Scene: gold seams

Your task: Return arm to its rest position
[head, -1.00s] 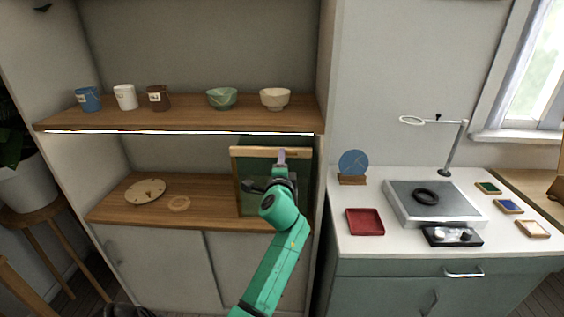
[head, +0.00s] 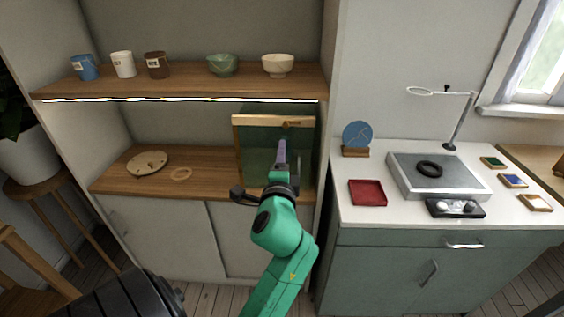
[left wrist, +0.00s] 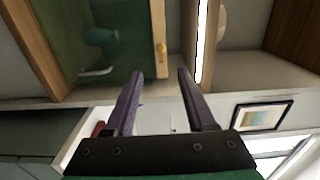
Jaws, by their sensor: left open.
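My left arm (head: 277,240) is green and reaches up from the bottom middle of the head view. Its gripper (head: 282,145) is in front of a green panel with a pale wooden top bar (head: 270,122), in the right part of the lower shelf bay. In the left wrist view the two purple fingers (left wrist: 159,74) are spread apart with nothing between them. The wooden bar (left wrist: 159,35) lies beyond the fingertips there and looks clear of them. My right gripper is not in view.
The upper shelf (head: 185,86) holds cups and bowls. The counter at right carries a red tray (head: 367,193) and a grey slab (head: 440,177) with a black ring.

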